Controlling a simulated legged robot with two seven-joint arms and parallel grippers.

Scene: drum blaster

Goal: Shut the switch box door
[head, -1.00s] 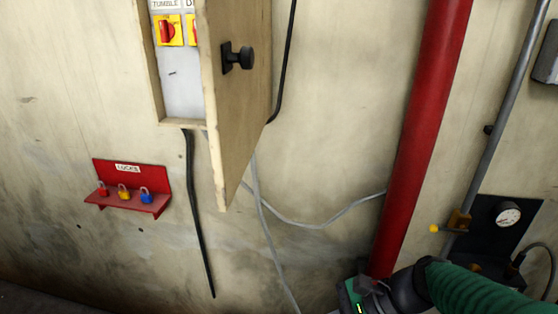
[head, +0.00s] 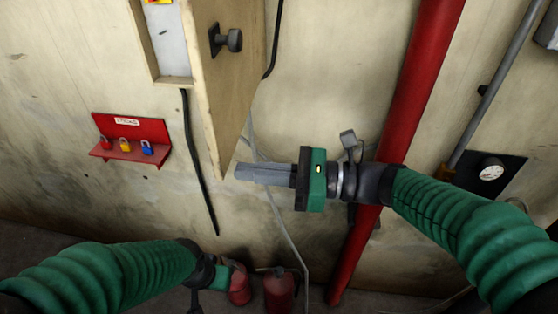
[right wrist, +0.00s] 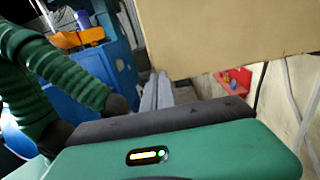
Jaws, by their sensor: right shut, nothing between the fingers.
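The switch box (head: 172,40) is on the wall at the upper left of the head view, its top cut off. Its wooden door (head: 240,85) stands open, swung out from the box, with a black knob (head: 228,40) on its face. In the right wrist view the door (right wrist: 225,35) is a pale panel across the top. My right gripper (head: 238,171) is shut and empty, fingers pointing left, close by the door's lower end; I cannot tell whether they touch. My left gripper (head: 222,276) is low in the head view, its fingers not clearly visible.
A red lock shelf (head: 132,150) with padlocks is on the wall at left. A red pipe (head: 415,80) runs behind my right wrist. Cables hang below the box. Red extinguishers (head: 279,290) stand low by the wall. A blue drum (right wrist: 65,95) shows in the right wrist view.

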